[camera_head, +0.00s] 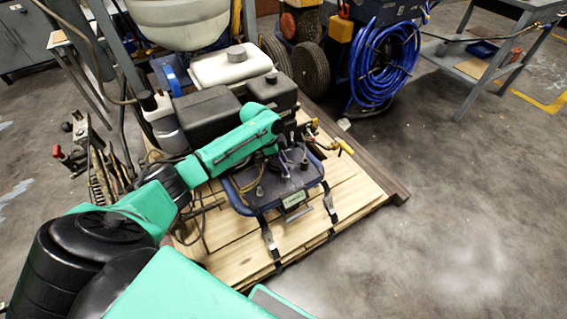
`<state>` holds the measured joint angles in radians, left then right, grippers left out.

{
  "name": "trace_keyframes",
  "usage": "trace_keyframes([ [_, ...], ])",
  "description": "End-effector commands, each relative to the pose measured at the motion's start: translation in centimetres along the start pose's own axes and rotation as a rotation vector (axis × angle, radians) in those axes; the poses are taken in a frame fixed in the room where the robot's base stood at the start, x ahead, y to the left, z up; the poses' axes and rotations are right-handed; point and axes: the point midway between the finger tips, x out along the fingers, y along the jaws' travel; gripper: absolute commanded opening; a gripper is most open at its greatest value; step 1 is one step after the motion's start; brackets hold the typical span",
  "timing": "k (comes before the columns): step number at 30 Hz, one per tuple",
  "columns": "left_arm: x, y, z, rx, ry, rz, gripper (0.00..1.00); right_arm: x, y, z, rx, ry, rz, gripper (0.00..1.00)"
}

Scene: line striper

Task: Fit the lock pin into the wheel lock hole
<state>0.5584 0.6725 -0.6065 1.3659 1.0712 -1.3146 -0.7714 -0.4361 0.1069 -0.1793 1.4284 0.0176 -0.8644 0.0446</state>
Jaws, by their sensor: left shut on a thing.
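My left gripper (284,158) reaches in at the end of the green arm, over the dark plate inside the blue frame (243,207) of the line striper. It is shut on a small dark thing, most likely the lock pin, too small and too covered to make out clearly. The wheel lock hole cannot be picked out; dark fittings around the gripper hide that area. I cannot tell whether the pin touches the hole. My right gripper is not in view.
The striper rests on a wooden pallet (345,195), held by straps (270,240). Its black engine cover (207,113) and white tank (230,68) stand close behind my gripper. A yellow-handled valve (345,146) is just right. A blue hose coil (385,60) stands behind. Floor at right is clear.

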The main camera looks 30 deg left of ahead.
Motion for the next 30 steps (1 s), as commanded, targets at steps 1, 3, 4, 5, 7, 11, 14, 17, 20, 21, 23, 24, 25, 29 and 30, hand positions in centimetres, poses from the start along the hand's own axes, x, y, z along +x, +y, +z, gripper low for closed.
trace_keyframes([
  [1,0.0,0.0,0.0,0.000,0.000,0.000,0.00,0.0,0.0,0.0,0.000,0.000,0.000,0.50],
  [3,0.0,0.0,0.0,0.000,0.000,0.000,0.00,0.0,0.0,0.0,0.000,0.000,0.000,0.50],
  [4,0.0,0.0,0.0,0.000,0.000,0.000,0.00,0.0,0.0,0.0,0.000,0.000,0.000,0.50],
  [5,0.1,0.0,0.0,0.000,0.000,0.000,0.00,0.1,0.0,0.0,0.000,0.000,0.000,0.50],
  [7,0.2,0.0,0.1,0.000,0.000,0.000,0.00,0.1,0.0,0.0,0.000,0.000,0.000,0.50],
  [11,0.6,0.0,0.2,0.000,0.000,0.000,0.00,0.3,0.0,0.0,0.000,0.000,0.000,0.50],
  [14,0.8,0.0,0.3,0.000,0.001,0.000,0.00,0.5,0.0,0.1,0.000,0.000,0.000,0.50],
  [17,1.0,0.0,0.3,0.000,0.001,0.000,0.00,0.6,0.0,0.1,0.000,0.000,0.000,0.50],
  [20,1.3,0.0,0.4,0.001,0.000,0.000,0.00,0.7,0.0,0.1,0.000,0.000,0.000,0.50],
  [21,1.4,0.0,0.5,0.001,0.001,0.000,0.00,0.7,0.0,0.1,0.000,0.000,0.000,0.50],
  [23,1.3,0.0,0.5,0.001,0.000,0.000,0.47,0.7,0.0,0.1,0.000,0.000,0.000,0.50],
  [24,1.3,0.0,0.5,0.001,0.000,0.000,0.62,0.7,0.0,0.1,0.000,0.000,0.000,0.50],
  [25,1.3,0.0,0.5,0.001,0.000,0.000,0.71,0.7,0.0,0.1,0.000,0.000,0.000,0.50],
  [29,1.3,0.0,0.5,0.001,0.000,0.000,0.71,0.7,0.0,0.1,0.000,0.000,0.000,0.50],
  [30,1.3,0.0,0.5,0.000,0.000,0.000,0.71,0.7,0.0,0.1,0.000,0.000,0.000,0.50],
])
